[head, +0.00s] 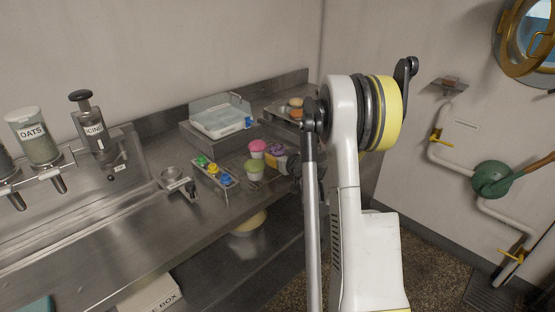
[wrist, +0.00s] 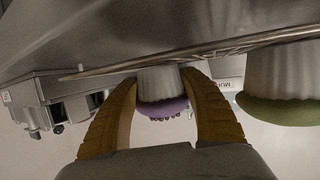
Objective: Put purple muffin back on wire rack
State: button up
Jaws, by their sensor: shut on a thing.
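The purple muffin (wrist: 163,107), in a white paper cup, sits between the two yellow fingers of my gripper (wrist: 160,80) in the wrist view. That view appears upside down, with the counter at the top. My gripper is shut on the muffin and holds it upright. The wire rack (wrist: 100,68) shows as a thin metal edge at the cup's base; I cannot tell whether they touch. In the head view, the muffin (head: 277,150) is a small purple patch beside the yellow fingers, partly hidden by my arm. The rack is hard to make out there.
A green muffin (head: 254,166) and a pink muffin (head: 258,147) stand close to the left of my gripper. A tray of coloured bottles (head: 217,175) is further left. The counter (head: 130,225) is clear at front left.

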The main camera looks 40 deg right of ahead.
jog(key=shift+f, duration=0.2)
jog(key=o, duration=0.9)
jog(key=shift+r, duration=0.1)
